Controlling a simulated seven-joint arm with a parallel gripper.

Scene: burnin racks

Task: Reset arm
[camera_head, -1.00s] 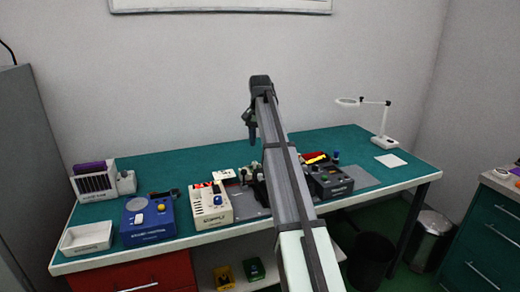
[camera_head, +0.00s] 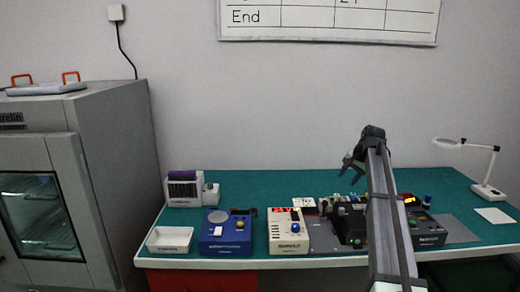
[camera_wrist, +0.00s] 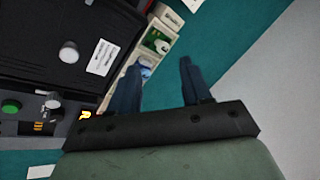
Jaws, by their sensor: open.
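My gripper (camera_head: 352,168) is raised above the back of the green bench (camera_head: 270,190), in front of the wall. In the wrist view my gripper (camera_wrist: 158,85) shows two dark fingers spread apart with nothing between them. Below the fingers lie the bench top and part of a black device (camera_wrist: 50,50) with a white knob. My arm covers part of the black device on the bench in the head view.
On the bench stand a white tray (camera_head: 169,239), a blue box (camera_head: 226,236), a cream box (camera_head: 288,237), a dark control box (camera_head: 427,231) and a lamp (camera_head: 486,190). A grey oven cabinet (camera_head: 110,170) stands at the left. Above the bench is free room.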

